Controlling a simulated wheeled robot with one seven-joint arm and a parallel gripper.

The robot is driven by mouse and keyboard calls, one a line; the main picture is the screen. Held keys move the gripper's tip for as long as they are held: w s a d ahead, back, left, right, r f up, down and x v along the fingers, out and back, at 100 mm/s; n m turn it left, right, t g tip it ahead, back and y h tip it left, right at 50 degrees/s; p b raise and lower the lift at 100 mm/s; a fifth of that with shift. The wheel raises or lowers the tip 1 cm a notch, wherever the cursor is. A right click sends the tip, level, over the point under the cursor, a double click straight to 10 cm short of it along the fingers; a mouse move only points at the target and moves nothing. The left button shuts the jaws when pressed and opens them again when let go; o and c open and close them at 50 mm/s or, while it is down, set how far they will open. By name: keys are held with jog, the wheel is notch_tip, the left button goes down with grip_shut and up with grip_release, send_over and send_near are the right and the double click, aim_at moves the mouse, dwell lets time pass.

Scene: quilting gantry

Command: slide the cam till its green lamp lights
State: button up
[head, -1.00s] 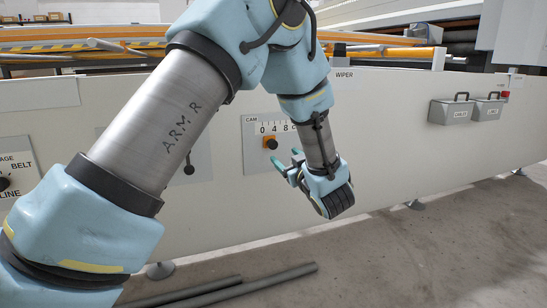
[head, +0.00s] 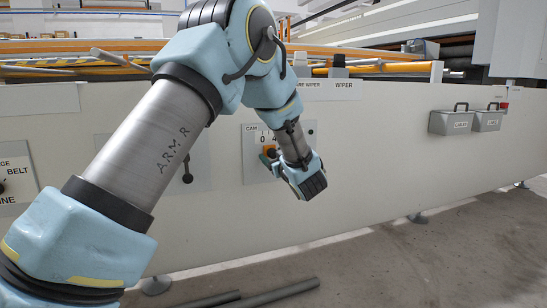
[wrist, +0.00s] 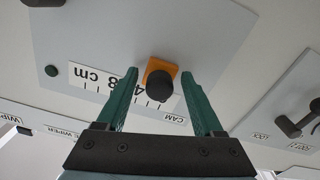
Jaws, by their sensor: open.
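The cam is an orange slider block with a black round knob (wrist: 160,84), on a pale plate (wrist: 95,30) marked CAM with a cm scale. In the wrist view it sits near the 4, on the side towards the CAM label; the 0 cannot be seen there. My gripper (wrist: 161,78) is open, its green fingers on either side of the knob with gaps showing. In the head view the orange block (head: 269,150) is partly hidden behind my gripper (head: 268,163). No lit green lamp shows; a small dark dot (wrist: 50,70) on the plate is unclear.
A black lever (head: 187,170) stands on a plate to the left. Two grey boxes (head: 450,122) hang at the right of the white panel (head: 380,150). Pipes (head: 265,296) lie on the floor.

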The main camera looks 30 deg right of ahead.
grip_shut()
dwell(0.4)
